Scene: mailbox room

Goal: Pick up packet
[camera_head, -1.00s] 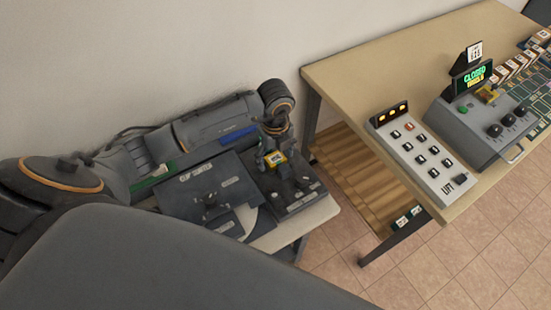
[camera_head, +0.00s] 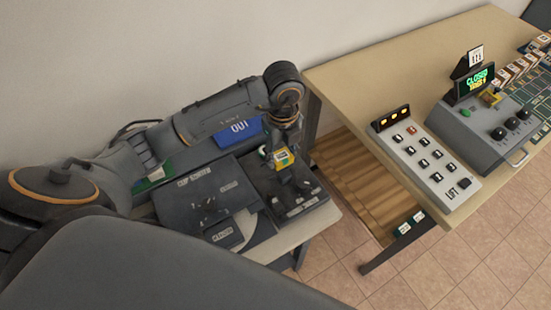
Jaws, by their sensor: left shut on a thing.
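A small packet (camera_head: 281,157) with yellow, green and white faces is at my left gripper (camera_head: 282,150), over the right part of the dark equipment on the low side table. My left arm comes in from the left along the wall and the gripper points down. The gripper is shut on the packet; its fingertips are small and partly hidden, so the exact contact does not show. My right gripper is not in view.
A low table (camera_head: 322,228) carries a dark panel (camera_head: 205,200) and a dark device (camera_head: 300,205). A blue OUT tray (camera_head: 238,131) sits behind. The right desk (camera_head: 375,75) bears a button box (camera_head: 425,160) and a grey console (camera_head: 480,132). A wooden slatted shelf (camera_head: 355,180) lies below.

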